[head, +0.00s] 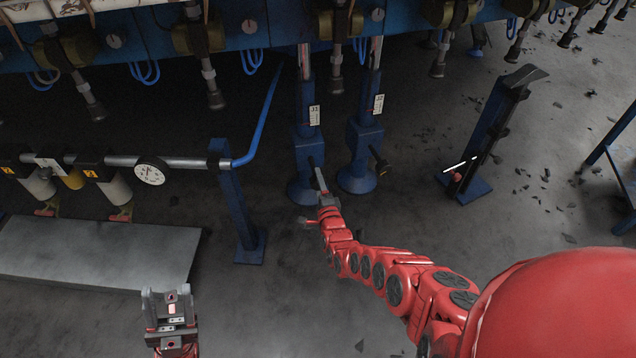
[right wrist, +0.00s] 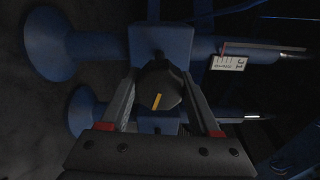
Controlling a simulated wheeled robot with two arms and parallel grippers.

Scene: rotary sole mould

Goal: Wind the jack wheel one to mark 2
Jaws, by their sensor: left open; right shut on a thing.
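Jack one (head: 309,148), a blue column on a round foot with a white J1 scale plate (head: 314,115), stands in the middle of the head view. Its dark hand wheel (right wrist: 160,88) with a yellow stripe shows in the right wrist view, between my right gripper's fingers (right wrist: 163,95). In the head view my right gripper (head: 320,180) is at the jack's body and hides the wheel. It is shut on the wheel. A red pointer is by one end of the scale plate (right wrist: 229,63); the marks are too small to read. My left gripper (head: 171,308) is open and empty, low at left.
Jack two (head: 362,148) stands close on the right, its wheel (head: 380,167) sticking out. A blue post (head: 236,205) carries a pipe with a gauge (head: 150,171) on the left. A grey plate (head: 100,250) lies left. A blue stand (head: 490,125) and floor debris are right.

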